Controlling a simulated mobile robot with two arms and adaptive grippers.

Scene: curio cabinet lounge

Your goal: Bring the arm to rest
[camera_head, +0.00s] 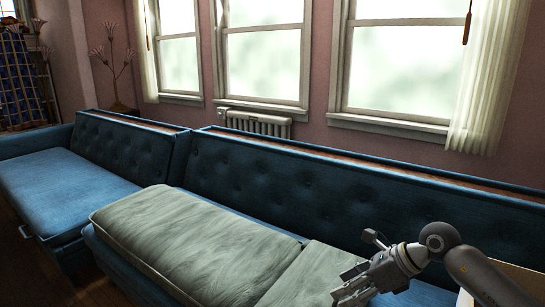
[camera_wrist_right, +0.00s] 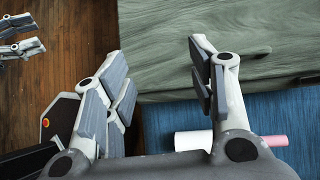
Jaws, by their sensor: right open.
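My right arm comes in from the lower right in the head view, and its gripper (camera_head: 350,288) is above the pale green cushions of the blue sofa. In the right wrist view the right gripper (camera_wrist_right: 155,55) has its two fingers wide apart with nothing between them. The wooden floor and the edge of a green cushion (camera_wrist_right: 230,55) show beyond the fingers. Part of another gripper, which looks like my left gripper (camera_wrist_right: 20,38), shows at the upper left edge of the right wrist view. Its jaw opening is unclear there. The left arm is not in the head view.
The blue sofa (camera_head: 330,185) runs along the windowed wall, with another blue sofa section (camera_head: 60,185) at left. A radiator (camera_head: 258,123) stands behind. In the wrist view a white cylinder (camera_wrist_right: 190,140) and a pink one (camera_wrist_right: 274,140) are by the blue seat. Wooden floor (camera_wrist_right: 75,40) is clear.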

